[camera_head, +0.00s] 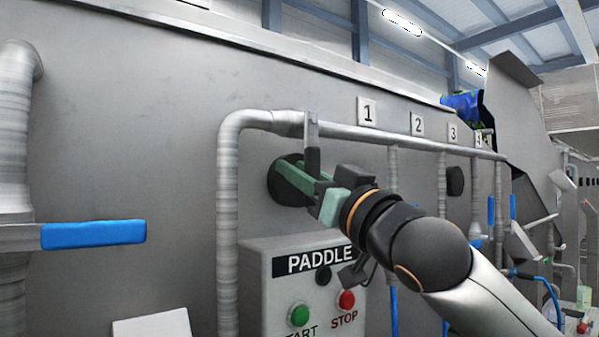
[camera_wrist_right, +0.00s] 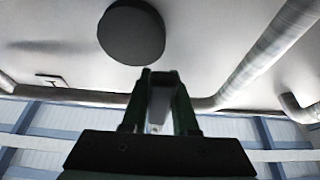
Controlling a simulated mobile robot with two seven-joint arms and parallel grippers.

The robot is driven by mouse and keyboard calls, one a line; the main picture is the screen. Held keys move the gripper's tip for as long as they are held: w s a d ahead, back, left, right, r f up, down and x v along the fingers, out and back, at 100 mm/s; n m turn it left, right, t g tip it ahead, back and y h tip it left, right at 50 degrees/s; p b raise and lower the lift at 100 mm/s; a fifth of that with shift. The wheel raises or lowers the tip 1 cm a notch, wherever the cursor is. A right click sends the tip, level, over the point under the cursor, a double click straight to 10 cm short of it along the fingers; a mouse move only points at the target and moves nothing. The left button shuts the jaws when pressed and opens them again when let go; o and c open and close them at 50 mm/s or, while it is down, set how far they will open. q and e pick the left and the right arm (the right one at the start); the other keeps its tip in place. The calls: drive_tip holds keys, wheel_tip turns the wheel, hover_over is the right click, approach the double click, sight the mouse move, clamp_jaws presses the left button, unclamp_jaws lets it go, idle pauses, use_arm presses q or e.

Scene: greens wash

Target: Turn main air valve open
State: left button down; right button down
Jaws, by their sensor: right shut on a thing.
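A grey lever handle (camera_head: 312,140) stands upright at the horizontal pipe, just left of the number 1 plate. I take it to be the main air valve's handle, though no label on it shows. My right gripper (camera_head: 308,182) is shut on the lower part of this handle, its green fingers pointing left. In the right wrist view, the handle (camera_wrist_right: 160,100) shows between the two fingers of the right gripper (camera_wrist_right: 157,112). The fingers and my wrist hide part of the handle. My left gripper is not in view.
A paddle control box (camera_head: 256,275) with green START and red STOP buttons sits just below my right arm. A black round disc (camera_head: 287,190) is on the wall behind the fingers. A blue-handled valve (camera_head: 93,234) is at left. Vertical pipes stand at right.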

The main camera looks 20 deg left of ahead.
idle(0.4)
drive_tip(key=shift+w+d+r+n+g+y+p, duration=0.2)
drive_tip(key=shift+w+d+n+g+y+p, duration=0.35)
drive_tip(key=shift+n, duration=1.05)
drive_tip(key=shift+w+d+r+n+g+y+p, duration=0.25)
drive_tip(key=shift+w+n+g+p, duration=0.3)
drive_tip(key=shift+n+g, duration=0.75)
drive_tip(key=shift+w+d+r+n+g+y+p, duration=0.15)
drive_tip(key=shift+w+d+n+g+y+p, duration=0.25)
drive_tip(key=shift+n, duration=1.5)
drive_tip(key=shift+w+r+n, duration=0.1)
drive_tip(key=shift+w+n, duration=0.05)
drive_tip(key=shift+n, duration=0.15)
drive_tip(key=c, duration=0.7)
unclamp_jaws()
drive_tip(key=shift+d+g, duration=0.1)
drive_tip(key=shift+g, duration=0.15)
